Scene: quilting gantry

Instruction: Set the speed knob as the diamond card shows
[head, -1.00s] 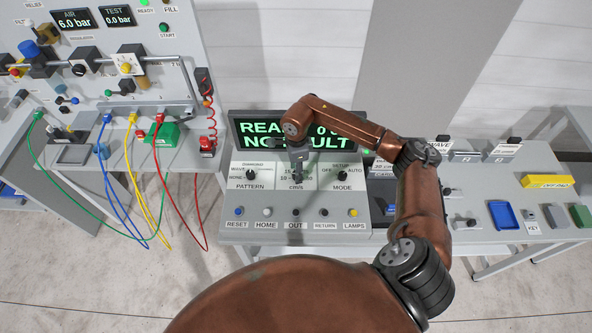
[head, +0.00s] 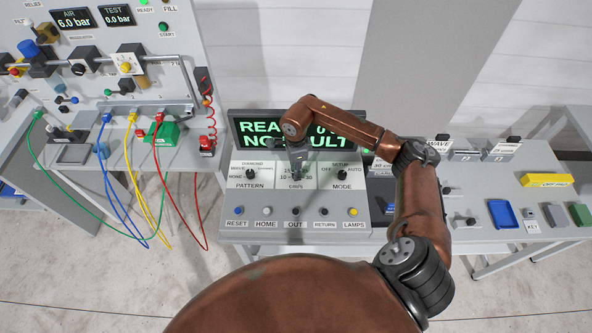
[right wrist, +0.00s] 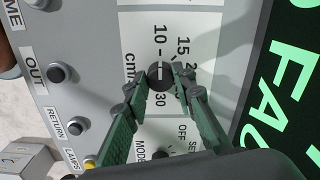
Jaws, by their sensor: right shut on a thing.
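The speed knob (right wrist: 159,72) is a small dark round knob on the grey console, with 10, 15 and 30 printed around it and another number partly hidden. My right gripper (right wrist: 161,80) is shut on it from above; in the head view the gripper (head: 297,172) and arm cover most of the knob. The knob's pointer cannot be read with certainty. Small cards stand at the back of the right table; one reads WAVE (head: 438,139), and I cannot tell which is the diamond card. My left gripper is not in view.
The pattern knob (head: 250,174) and mode knob (head: 342,174) flank the gripper. A row of buttons, including the OUT button (right wrist: 58,72), lies along the front. The display (head: 258,132) stands close behind. Cables hang from the panel at left.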

